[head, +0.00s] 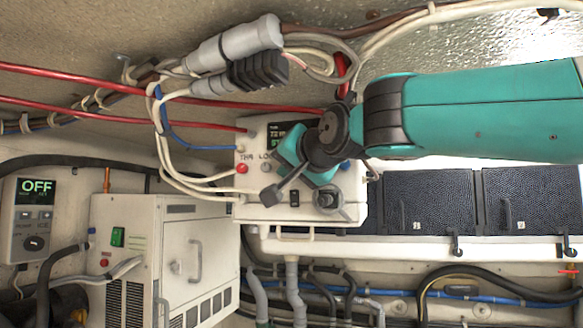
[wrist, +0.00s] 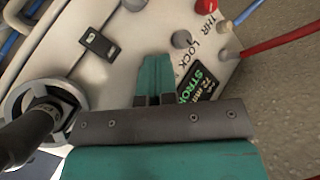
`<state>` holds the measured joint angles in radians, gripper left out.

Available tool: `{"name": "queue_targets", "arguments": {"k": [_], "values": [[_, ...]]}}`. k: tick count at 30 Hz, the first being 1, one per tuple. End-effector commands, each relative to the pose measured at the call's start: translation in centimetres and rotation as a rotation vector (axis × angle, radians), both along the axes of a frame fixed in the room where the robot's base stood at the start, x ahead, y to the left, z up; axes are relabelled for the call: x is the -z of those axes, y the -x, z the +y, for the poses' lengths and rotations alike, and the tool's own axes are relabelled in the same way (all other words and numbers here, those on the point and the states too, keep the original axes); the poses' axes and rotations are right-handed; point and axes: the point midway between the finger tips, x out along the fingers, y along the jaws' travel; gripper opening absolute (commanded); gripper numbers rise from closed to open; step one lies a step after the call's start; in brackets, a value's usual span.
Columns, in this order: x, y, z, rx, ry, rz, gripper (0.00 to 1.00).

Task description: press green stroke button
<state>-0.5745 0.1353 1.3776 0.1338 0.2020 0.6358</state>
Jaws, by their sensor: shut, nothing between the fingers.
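The white control box (head: 249,209) hangs in the middle of the head view. Its small screen (wrist: 197,84) shows green STROKE lettering in the wrist view. My gripper (wrist: 155,62) is shut and empty, its teal fingers pointing at the panel beside the screen. I cannot tell whether the fingertips touch the panel. No green stroke button is clearly visible; my fingers and wrist cover part of the panel. A grey LOCK knob (wrist: 182,39) and a red THR button (head: 242,169) are in view.
A joystick in a ring (head: 328,200) and a black rocker switch (head: 294,198) sit low on the panel. Cables run close to its left side. A white cabinet (head: 205,215) with a green switch (head: 118,237) stands lower left, beside an OFF display (head: 37,187).

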Motion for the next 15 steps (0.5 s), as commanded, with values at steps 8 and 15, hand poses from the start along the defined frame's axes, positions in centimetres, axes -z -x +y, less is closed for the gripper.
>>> {"name": "queue_targets", "arguments": {"k": [8, 15], "values": [[0.1, 0.8, 0.3, 0.0, -0.001, -0.001, 0.0], [0.0, 1.5, 0.5, 0.001, 0.0, 0.0, 0.0]]}}
